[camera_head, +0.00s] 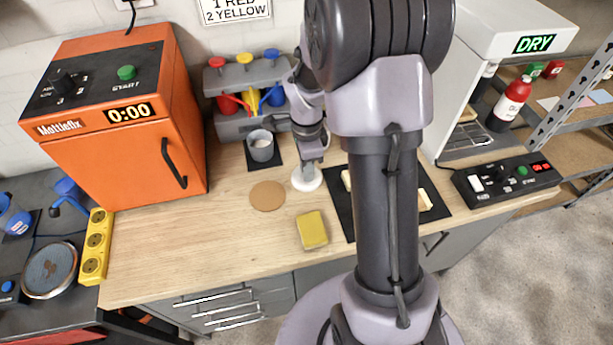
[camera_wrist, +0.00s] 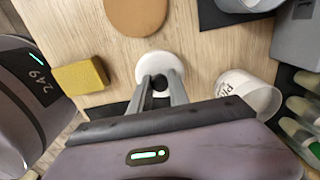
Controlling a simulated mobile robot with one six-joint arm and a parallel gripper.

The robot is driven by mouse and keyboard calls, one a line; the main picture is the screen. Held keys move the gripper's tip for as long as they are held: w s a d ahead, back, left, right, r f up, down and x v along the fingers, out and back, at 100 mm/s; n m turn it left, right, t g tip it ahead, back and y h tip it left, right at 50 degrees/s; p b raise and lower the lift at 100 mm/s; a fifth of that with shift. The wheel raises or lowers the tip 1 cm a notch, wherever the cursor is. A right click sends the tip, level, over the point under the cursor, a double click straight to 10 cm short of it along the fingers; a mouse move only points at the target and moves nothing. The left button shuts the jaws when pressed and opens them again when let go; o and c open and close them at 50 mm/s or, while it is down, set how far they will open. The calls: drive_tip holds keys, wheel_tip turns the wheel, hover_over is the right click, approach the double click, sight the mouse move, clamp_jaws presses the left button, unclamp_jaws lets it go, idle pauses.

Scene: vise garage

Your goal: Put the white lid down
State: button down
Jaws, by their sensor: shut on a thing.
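The white lid (camera_head: 297,182) is a round disc with a dark knob, seen in the wrist view (camera_wrist: 150,62) between and beyond my fingers. My gripper (camera_head: 309,165) points down over the lid, and in the wrist view its fingers (camera_wrist: 160,84) are closed on the knob. The lid is at or just above the wooden worktop (camera_head: 220,235); I cannot tell whether it touches. It is right of the round cork mat (camera_head: 267,196) and apart from it.
A yellow sponge (camera_head: 312,230) lies in front of the lid. A grey-white cup (camera_head: 261,146) stands on a black mat behind. A dark mat (camera_head: 341,205) with pale blocks lies to the right. An orange oven (camera_head: 130,120) stands left. The worktop's front left is clear.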

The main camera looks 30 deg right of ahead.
wheel_tip(320, 180, down, 3)
drive_tip(key=shift+s+f+b, duration=0.1)
drive_tip(key=shift+f+b, duration=0.1)
drive_tip(key=shift+b, duration=0.3)
drive_tip(key=shift+r, duration=0.15)
drive_tip(key=c, duration=1.3)
unclamp_jaws()
drive_tip(key=shift+o, duration=0.2)
